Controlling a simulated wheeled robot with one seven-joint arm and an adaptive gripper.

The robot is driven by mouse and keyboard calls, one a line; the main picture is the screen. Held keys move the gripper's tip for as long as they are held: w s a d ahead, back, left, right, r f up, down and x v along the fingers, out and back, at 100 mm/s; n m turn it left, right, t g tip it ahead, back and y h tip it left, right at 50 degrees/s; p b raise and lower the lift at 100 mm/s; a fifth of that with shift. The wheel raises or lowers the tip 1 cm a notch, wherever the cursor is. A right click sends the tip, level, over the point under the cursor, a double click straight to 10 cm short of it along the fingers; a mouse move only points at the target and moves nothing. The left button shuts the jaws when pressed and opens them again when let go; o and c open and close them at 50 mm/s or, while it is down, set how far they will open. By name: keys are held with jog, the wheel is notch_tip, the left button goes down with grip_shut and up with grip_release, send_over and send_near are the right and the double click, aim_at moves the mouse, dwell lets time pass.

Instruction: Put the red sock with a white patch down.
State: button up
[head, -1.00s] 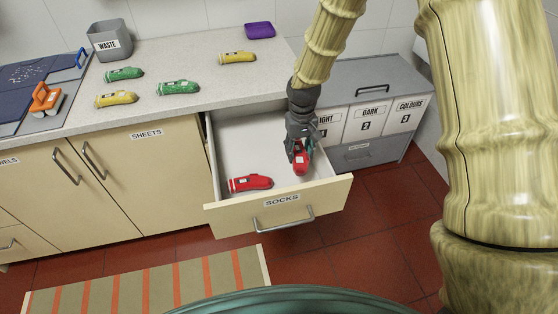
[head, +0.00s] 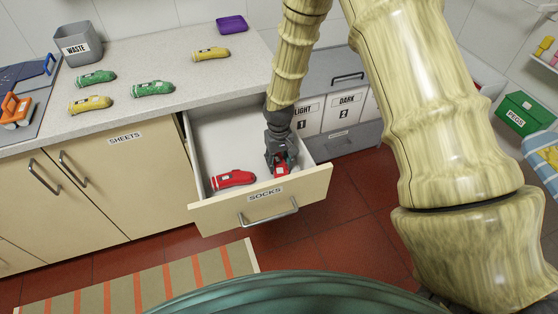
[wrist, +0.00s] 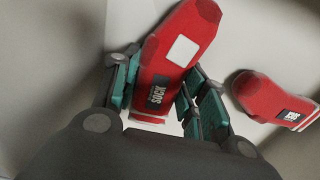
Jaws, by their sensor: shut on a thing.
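The red sock with a white patch (wrist: 178,55) is between the fingers of my gripper (wrist: 160,90) in the wrist view, with a dark label reading SOCK on it. In the head view my gripper (head: 281,162) is shut on this sock (head: 281,169), low inside the open drawer labelled SOCKS (head: 318,180), near its right side. Most of the sock is hidden by the gripper there. Whether the sock touches the drawer floor I cannot tell. Another red sock (head: 233,179) lies in the drawer to the left; it also shows in the wrist view (wrist: 268,98).
On the counter (head: 180,60) lie green socks (head: 153,89), yellow socks (head: 211,54), a purple item (head: 232,24) and a grey WASTE bin (head: 78,43). Grey bins (head: 335,112) stand right of the drawer. The drawer floor between the two red socks is clear.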

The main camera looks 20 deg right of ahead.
aim_at(279, 162)
jog(key=o, duration=0.9)
jog(key=shift+c, duration=0.2)
notch_tip(279, 162, up, 12)
jog(key=b, duration=0.2)
jog(key=shift+w, duration=0.1)
dwell(0.3)
